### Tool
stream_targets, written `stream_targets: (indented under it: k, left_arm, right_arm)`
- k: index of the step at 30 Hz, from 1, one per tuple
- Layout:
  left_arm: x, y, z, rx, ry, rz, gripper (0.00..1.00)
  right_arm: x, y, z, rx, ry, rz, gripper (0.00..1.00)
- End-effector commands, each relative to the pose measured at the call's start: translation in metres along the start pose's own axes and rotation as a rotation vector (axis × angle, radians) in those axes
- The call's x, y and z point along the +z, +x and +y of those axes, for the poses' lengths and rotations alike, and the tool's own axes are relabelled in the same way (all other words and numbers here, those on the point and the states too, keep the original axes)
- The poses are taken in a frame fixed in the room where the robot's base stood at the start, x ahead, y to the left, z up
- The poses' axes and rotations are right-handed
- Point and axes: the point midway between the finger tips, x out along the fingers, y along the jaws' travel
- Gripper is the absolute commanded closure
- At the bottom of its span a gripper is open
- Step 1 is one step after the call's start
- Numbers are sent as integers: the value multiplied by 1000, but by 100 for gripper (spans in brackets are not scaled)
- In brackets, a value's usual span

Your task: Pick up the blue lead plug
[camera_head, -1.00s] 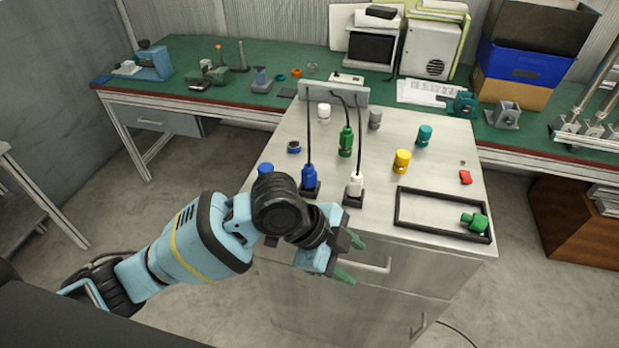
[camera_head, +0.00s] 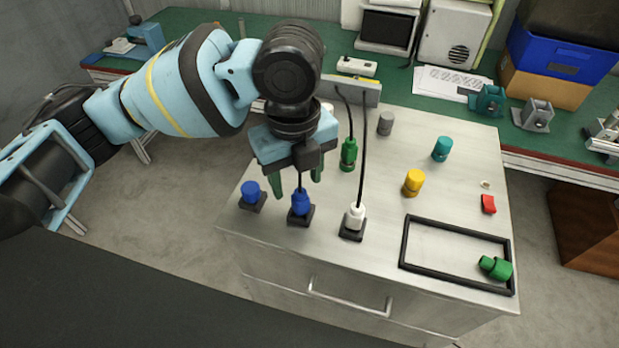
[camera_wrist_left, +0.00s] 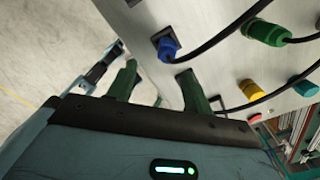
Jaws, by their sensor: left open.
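The blue lead plug (camera_head: 301,203) stands upright in a black square holder (camera_head: 299,217) on the grey cabinet top, with a black cable rising from it. My left gripper (camera_head: 297,182) points down just above and behind it, with its green fingers open and apart. In the left wrist view the blue lead plug (camera_wrist_left: 168,48) lies just beyond the open fingertips (camera_wrist_left: 158,68), and nothing is held. My gripper hides most of the cable in the head view. My right gripper is not in view.
A second blue piece (camera_head: 250,190) stands left of the plug on a black base. A white lead plug (camera_head: 355,215) stands to the right, a green one (camera_head: 348,152) behind. A black frame (camera_head: 404,240) with a green piece (camera_head: 495,268) lies at the right.

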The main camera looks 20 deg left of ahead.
Motion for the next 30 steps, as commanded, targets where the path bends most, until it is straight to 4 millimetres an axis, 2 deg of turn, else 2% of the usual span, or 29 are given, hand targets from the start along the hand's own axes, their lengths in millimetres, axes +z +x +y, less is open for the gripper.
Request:
stream_targets:
  k: [8, 12, 16, 23, 30]
  left_arm:
    - [0, 2, 1, 4, 1, -1, 49]
    - [1, 14, 1, 7, 1, 0, 49]
    - [1, 26, 0, 4, 0, 0, 49]
    - [2, 30, -1, 4, 0, -1, 49]
    - [8, 60, -8, 5, -1, 0, 49]
  right_arm:
    - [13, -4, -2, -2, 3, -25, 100]
    - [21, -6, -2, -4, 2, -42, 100]
    - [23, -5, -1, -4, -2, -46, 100]
    - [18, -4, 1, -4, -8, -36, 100]
    - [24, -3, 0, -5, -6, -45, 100]
